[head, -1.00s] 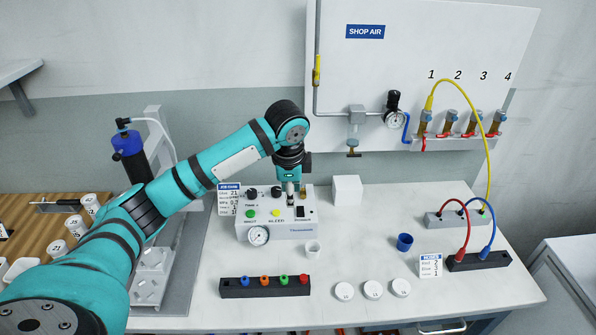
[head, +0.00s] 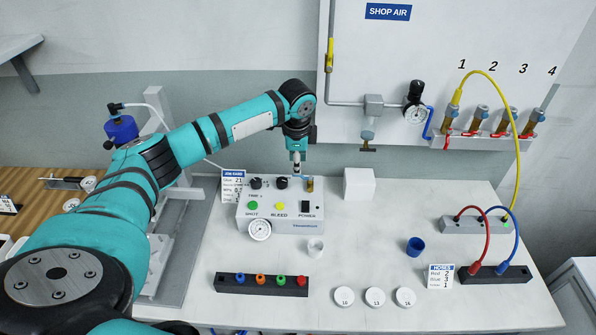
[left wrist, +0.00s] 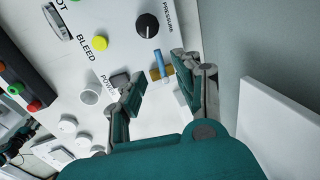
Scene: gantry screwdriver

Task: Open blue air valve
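The blue air valve is a small blue lever (left wrist: 160,62) on a brass fitting (left wrist: 156,75), at the back right of the white control box. In the left wrist view the lever looks set across the brass fitting. In the head view the brass fitting (head: 310,185) stands at the box's right end, with a bit of blue beside it. My left gripper (head: 297,168) is just above and behind the box. In the left wrist view my left gripper (left wrist: 157,72) is open, its fingers on either side of the lever; contact is not clear.
The control box (head: 270,226) carries knobs (head: 255,183), coloured buttons and a gauge (head: 260,229). A white block (head: 359,184) stands close to its right. The shop air panel (head: 440,50) rises behind.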

